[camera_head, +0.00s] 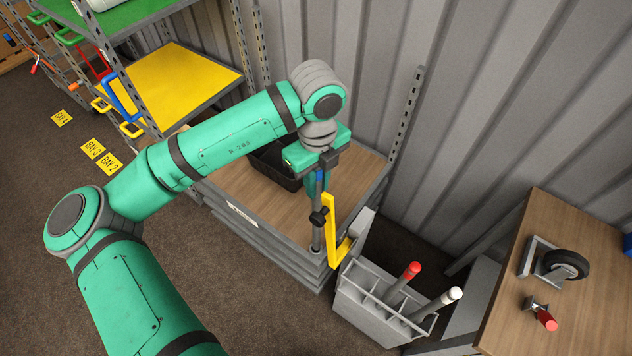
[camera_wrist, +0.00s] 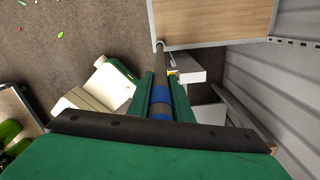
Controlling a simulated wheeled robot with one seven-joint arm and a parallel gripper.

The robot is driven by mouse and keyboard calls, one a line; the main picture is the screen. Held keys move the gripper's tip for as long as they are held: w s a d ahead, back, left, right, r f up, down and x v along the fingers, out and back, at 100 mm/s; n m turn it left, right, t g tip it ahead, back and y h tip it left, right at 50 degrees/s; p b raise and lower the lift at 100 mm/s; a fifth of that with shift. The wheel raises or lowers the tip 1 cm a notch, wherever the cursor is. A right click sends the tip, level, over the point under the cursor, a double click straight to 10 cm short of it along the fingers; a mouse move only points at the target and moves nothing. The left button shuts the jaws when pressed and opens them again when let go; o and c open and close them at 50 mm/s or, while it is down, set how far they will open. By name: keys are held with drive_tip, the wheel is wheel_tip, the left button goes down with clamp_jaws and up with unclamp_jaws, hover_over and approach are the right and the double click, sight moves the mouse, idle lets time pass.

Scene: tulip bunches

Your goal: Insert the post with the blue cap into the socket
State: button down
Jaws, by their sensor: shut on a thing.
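My gripper (camera_head: 320,172) is shut on the post with the blue cap near its top, above the front corner of the wooden-topped platform. The dark grey post (camera_head: 316,235) hangs about upright, with a black collar partway down. Its blue band shows between the green fingers (camera_wrist: 160,100) in the wrist view. The socket seems to be the round grey fitting (camera_wrist: 159,45) at the platform's corner. The post's lower end meets it in both views; I cannot tell whether it is inside or just above. The post partly hides the opening.
A yellow upright bar (camera_head: 329,218) stands close right of the post. A grey rack (camera_head: 352,297) holds a red-capped post (camera_head: 411,270) and a white-capped post (camera_head: 452,296). A black bin (camera_head: 275,165) sits on the platform (camera_head: 350,172). A workbench (camera_head: 520,313) stands at right; a corrugated wall is behind.

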drive_tip(key=shift+w+a, duration=0.1)
drive_tip(key=shift+w, duration=0.05)
drive_tip(key=shift+f, duration=0.2)
idle(0.4)
drive_tip(key=shift+f, duration=2.55)
drive_tip(key=c, duration=1.5)
unclamp_jaws()
drive_tip(key=shift+r, duration=2.45)
